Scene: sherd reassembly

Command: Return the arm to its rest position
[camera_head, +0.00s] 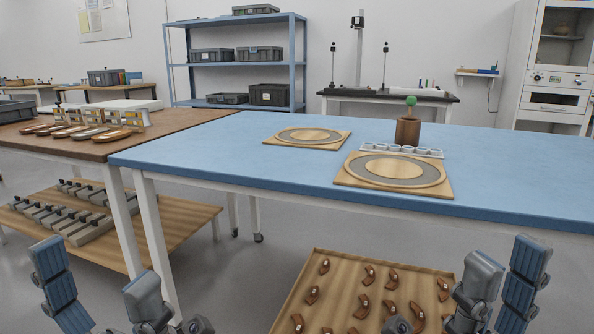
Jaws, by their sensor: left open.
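My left arm shows at the bottom left, with a blue ribbed segment and grey joints. Only the top of my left gripper (199,326) shows at the bottom edge; its fingertips are cut off, and it is open. My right arm is folded in much the same way at the bottom right. Only a small dark part of my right gripper (397,325) shows at the bottom edge, over the sherd tray, and its fingers are hidden. Both arms are low, in front of the blue table (225,150) and clear of its top.
A wooden tray (318,262) with several brown sherds lies low in front. Two wooden boards with grey rings (308,135) (394,170), a brown cylinder with a green ball (408,130) and a white cup strip (401,151) stand on the blue table. Its left part is clear.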

